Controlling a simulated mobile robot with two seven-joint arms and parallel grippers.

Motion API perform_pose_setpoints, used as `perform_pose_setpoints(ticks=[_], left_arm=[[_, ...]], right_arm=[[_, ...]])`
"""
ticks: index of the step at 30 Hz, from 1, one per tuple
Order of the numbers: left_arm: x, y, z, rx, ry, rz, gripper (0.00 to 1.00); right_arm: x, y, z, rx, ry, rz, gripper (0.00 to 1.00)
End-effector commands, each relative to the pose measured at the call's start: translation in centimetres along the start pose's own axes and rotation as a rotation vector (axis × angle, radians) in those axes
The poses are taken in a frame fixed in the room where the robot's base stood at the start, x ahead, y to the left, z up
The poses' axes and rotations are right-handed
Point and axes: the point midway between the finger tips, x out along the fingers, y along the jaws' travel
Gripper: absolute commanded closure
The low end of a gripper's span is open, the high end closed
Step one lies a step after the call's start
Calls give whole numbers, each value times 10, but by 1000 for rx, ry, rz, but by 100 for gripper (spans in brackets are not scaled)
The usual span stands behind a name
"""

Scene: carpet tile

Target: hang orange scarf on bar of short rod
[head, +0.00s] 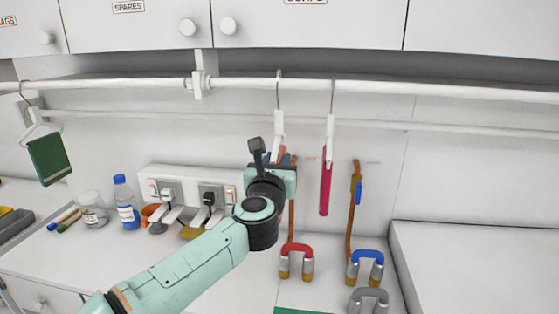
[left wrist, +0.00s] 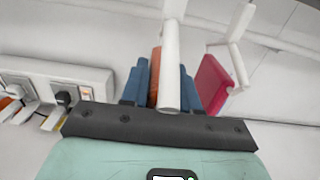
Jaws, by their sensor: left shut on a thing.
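The orange scarf (head: 282,152) shows as a small strip behind my left gripper (head: 280,158), below its white hanger (head: 279,125). In the left wrist view the scarf (left wrist: 155,77) and hanger (left wrist: 171,70) lie between the two blue fingers of my left gripper (left wrist: 162,85), which is shut on them. The hanger is seen edge-on. Its wire hook (head: 279,85) reaches up to the white front rod (head: 360,89), right of a bracket (head: 199,82); I cannot tell whether it rests there. Most of the scarf is hidden. My right gripper is not in view.
A pink cloth (head: 325,183) hangs close on the right, a green cloth (head: 48,158) far left. A thin second rod (head: 450,131) runs behind. Cabinets (head: 480,25) overhang the rod. Sockets (head: 215,193), a blue bottle (head: 126,203) and horseshoe magnets (head: 297,250) stand below.

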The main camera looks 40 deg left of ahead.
Motion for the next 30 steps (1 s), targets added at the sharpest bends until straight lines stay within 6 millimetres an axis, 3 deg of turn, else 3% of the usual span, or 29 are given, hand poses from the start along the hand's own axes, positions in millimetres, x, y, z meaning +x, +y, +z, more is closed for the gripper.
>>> perform_pose_setpoints(ticks=[30], left_arm=[[-124, 1, 5, -1, -3, 0, 100]], right_arm=[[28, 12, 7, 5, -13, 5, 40]])
